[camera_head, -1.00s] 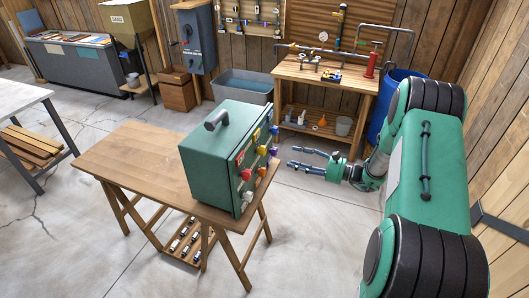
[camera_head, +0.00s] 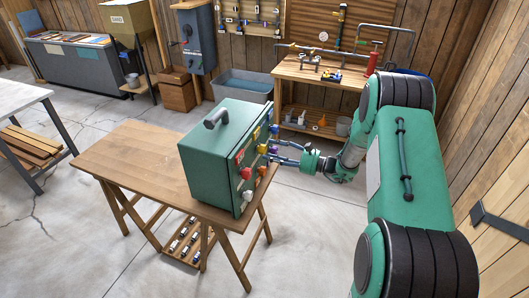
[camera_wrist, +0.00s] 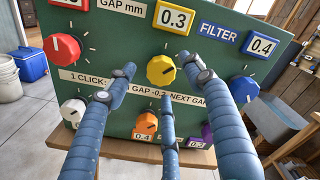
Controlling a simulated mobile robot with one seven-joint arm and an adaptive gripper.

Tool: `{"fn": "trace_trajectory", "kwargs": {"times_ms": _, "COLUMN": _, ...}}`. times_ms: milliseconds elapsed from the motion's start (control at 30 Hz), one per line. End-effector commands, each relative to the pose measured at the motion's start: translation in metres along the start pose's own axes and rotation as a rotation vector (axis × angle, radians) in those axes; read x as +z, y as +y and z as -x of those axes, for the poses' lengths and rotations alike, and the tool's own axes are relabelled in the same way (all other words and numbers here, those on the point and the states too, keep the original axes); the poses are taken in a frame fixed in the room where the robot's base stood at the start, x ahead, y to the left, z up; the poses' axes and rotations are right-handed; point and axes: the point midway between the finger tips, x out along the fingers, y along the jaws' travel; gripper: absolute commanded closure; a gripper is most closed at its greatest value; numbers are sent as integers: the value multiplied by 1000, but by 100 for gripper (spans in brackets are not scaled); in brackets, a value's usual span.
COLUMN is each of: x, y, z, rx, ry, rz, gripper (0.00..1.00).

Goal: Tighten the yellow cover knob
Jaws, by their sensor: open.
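The yellow cover knob (camera_wrist: 161,70) is on the front of a green box (camera_head: 208,165), under a yellow-framed display reading 0.3 (camera_wrist: 174,18). Its red pointer mark is on its right side. My gripper (camera_head: 277,151) is beside the box's knob face in the head view. In the wrist view, my gripper (camera_wrist: 159,78) is open, with blue segmented fingers spread to the left, right and below the yellow knob. No finger clearly presses on the knob, but contact is hard to judge.
Nearby on the panel are a red knob (camera_wrist: 62,48), a blue knob (camera_wrist: 244,90), a white knob (camera_wrist: 73,110), an orange knob (camera_wrist: 146,121) and a purple knob (camera_wrist: 207,133). The box stands on a wooden table (camera_head: 130,160). A workbench (camera_head: 320,74) is behind.

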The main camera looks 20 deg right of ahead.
Motion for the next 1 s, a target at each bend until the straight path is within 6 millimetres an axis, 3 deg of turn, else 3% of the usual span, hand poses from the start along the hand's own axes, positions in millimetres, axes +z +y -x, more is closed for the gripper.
{"fn": "trace_trajectory", "kwargs": {"times_ms": 300, "x": 0, "y": 1, "z": -33, "rx": 0, "ry": 0, "rz": 0, "gripper": 48}}
{"fn": "trace_trajectory", "kwargs": {"times_ms": 700, "x": 0, "y": 0, "z": -37, "rx": 0, "ry": 1, "rz": 0, "gripper": 48}}
{"fn": "trace_trajectory", "kwargs": {"times_ms": 767, "x": 0, "y": 0, "z": -37, "rx": 0, "ry": 1, "rz": 0, "gripper": 55}}
{"fn": "trace_trajectory", "kwargs": {"times_ms": 933, "x": 0, "y": 0, "z": -37, "rx": 0, "ry": 0, "rz": 0, "gripper": 89}}
{"fn": "trace_trajectory", "kwargs": {"times_ms": 1000, "x": 0, "y": 0, "z": -37, "rx": 0, "ry": 0, "rz": 0, "gripper": 92}}
